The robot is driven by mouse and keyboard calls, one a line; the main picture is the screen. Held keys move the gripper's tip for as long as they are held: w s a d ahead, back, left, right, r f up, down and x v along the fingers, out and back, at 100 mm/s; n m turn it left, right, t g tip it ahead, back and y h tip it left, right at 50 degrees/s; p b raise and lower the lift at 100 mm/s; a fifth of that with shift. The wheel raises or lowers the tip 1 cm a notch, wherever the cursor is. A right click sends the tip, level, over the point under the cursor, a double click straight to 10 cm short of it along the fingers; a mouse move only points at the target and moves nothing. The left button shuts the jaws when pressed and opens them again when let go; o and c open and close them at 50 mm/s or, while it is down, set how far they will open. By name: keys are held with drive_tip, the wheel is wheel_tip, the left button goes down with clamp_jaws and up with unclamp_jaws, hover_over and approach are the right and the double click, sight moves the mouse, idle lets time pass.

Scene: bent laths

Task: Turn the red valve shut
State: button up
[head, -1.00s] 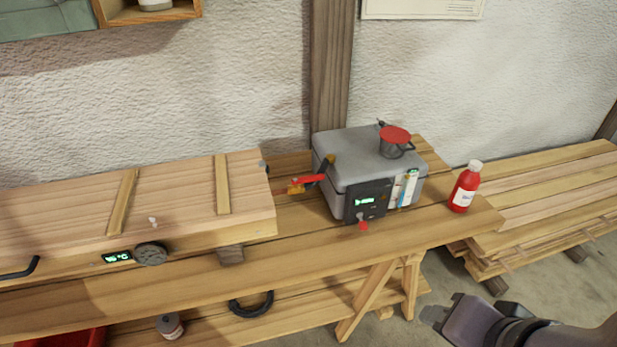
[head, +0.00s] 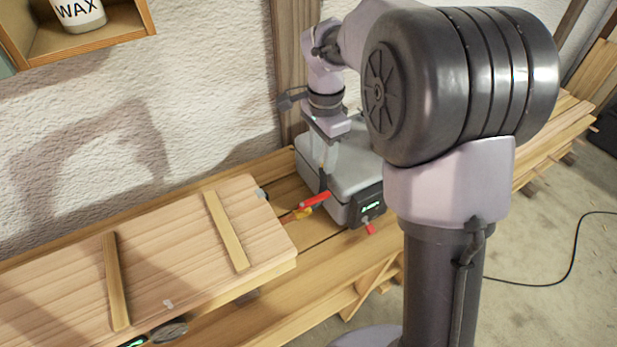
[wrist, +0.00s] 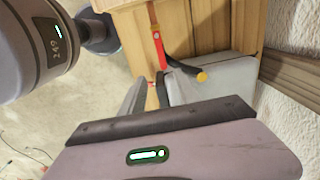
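The red valve's lever handle (head: 315,200) sticks out at the left side of a grey box (head: 345,165) on the bench, with a brass body (head: 297,214) at its outer end. My gripper (head: 324,160) points down over the box's left part, above and behind the lever. In the wrist view my gripper (wrist: 150,80) shows a gap between its fingers, with nothing held. Contact with the box is unclear.
A planked wooden lid (head: 170,250) lies left of the box. A small red toggle (head: 370,228) sits under the box's green display (head: 371,206). My arm hides the box's right part. A wax pot (head: 78,12) stands on a wall shelf.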

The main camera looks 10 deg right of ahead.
sight(319, 197)
drive_tip(key=f+b, duration=0.1)
drive_tip(key=f, duration=0.5)
drive_tip(key=f+b, duration=0.2)
drive_tip(key=f, duration=0.5)
drive_tip(key=shift+w+a+f, duration=0.1)
drive_tip(key=shift+w+a, duration=0.05)
drive_tip(key=shift+w, duration=0.05)
drive_tip(key=shift+c, duration=0.2)
clamp_jaws()
idle(0.4)
